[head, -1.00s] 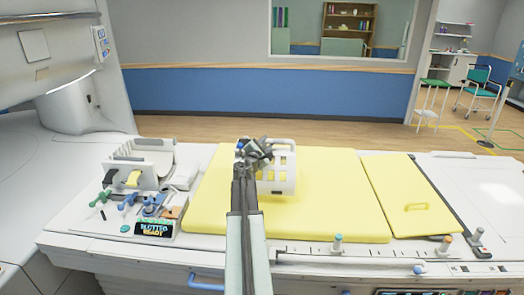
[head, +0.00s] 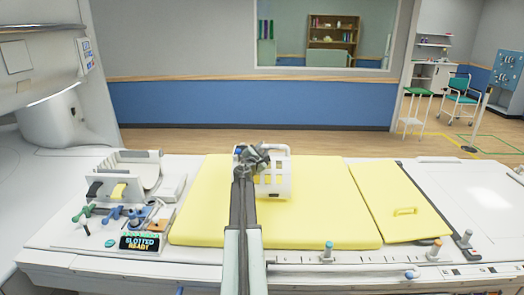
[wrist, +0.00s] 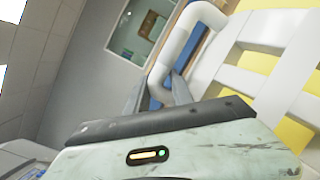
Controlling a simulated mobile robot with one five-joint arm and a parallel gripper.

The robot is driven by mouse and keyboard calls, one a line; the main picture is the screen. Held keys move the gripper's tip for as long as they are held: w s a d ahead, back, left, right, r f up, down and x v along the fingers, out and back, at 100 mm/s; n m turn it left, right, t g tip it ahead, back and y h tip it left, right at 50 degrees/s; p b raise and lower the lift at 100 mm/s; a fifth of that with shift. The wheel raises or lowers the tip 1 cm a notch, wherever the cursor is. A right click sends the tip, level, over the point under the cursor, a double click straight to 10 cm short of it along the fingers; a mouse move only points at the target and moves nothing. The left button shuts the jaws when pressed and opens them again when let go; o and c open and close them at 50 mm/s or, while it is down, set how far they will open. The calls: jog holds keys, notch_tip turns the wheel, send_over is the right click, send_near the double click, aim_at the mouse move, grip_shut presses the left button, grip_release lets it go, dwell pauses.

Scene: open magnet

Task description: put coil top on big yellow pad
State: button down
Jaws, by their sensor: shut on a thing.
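The coil top (head: 274,181) is a white slotted shell over the big yellow pad (head: 210,215) in the head view. Yellow shows through its slots. My gripper (head: 252,158) is at its upper left side. In the wrist view, the coil top (wrist: 270,55) fills the upper right, and my gripper (wrist: 165,92) is shut on its white tubular handle. I cannot tell whether the coil top touches the pad or hangs just above it.
A white cradle-like part (head: 125,180) stands left of the pad, with small coloured tools and a lit sign (head: 140,242) in front. A smaller yellow pad (head: 395,205) with a handle lies right. Pegs line the front edge. Most of the big pad is bare.

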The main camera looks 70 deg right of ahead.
notch_tip(320, 180, down, 3)
jog(key=shift+r+b, duration=0.15)
jog(key=shift+b, duration=0.85)
jog(key=shift+r, duration=0.15)
jog(key=c, duration=1.1)
grip_release()
jog(key=a, duration=0.8)
jog(key=s+a, duration=0.1)
jog(key=a, duration=0.3)
